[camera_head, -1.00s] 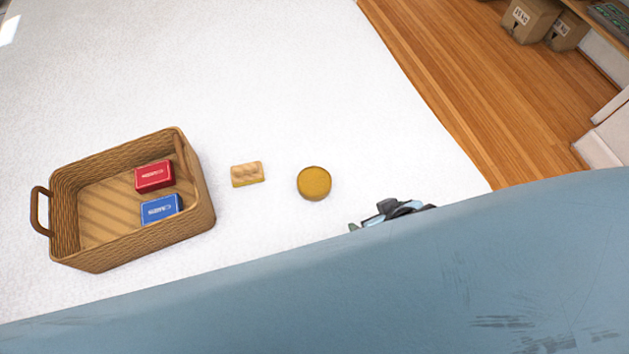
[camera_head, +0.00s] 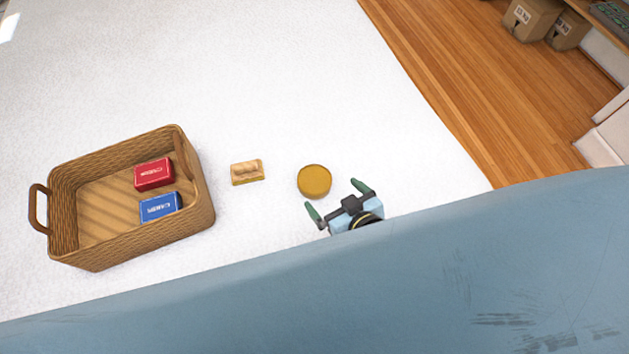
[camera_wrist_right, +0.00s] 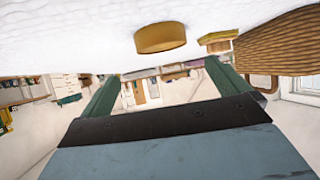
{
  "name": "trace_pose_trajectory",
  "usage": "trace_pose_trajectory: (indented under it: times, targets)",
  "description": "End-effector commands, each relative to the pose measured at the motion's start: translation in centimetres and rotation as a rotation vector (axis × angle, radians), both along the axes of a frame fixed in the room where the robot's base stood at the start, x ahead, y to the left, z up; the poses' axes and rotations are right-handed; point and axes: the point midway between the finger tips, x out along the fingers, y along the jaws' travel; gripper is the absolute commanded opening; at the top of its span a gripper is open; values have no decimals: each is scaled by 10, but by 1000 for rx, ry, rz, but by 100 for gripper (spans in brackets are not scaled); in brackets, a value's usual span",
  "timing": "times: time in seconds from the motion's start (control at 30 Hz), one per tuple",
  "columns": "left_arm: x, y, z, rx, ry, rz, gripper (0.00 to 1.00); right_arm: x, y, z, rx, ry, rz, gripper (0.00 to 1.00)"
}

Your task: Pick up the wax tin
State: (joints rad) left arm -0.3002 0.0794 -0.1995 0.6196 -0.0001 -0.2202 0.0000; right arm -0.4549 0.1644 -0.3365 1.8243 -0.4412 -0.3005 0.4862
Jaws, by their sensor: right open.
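The wax tin appears to be the round, brownish-yellow tin (camera_head: 314,181) on the white surface, right of the basket. It also shows in the right wrist view (camera_wrist_right: 160,37), near the top and upside down. My right gripper (camera_head: 339,199) is open and empty, just below and right of the tin in the head view. Its two green fingers are apart, and the tin is beyond their tips, not visibly between them. In the right wrist view the gripper (camera_wrist_right: 160,85) points toward the tin. My left gripper is not in view.
A wicker basket (camera_head: 205,205) at left holds a red box (camera_head: 154,174) and a blue box (camera_head: 160,208). A small tan bumpy block (camera_head: 247,172) lies between basket and tin. The white carpet (camera_head: 250,70) above them is clear. Cardboard boxes (camera_head: 530,18) stand at upper right.

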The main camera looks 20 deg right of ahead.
Motion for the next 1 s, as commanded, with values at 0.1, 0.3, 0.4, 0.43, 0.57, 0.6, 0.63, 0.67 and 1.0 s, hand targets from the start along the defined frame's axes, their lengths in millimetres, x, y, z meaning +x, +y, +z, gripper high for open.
trace_pose_trajectory:
  times: [0.1,0.3,0.4,0.43,0.57,0.6,0.63,0.67,1.0]
  targets:
    - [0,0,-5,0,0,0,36,19,4,-11,-1,-1,0,100]
    - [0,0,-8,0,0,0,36,31,7,-18,0,2,-1,100]
    - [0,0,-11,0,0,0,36,38,11,-25,0,1,-1,100]
    - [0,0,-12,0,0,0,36,41,12,-28,0,1,-1,100]
    - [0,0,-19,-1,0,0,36,56,18,-41,-1,1,-1,100]
    - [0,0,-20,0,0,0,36,61,19,-44,-1,1,-2,100]
    - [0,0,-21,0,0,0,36,64,20,-45,0,1,-2,100]
    - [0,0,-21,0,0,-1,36,66,20,-46,0,1,-1,100]
    - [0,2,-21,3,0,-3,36,70,21,-48,0,2,-1,96]
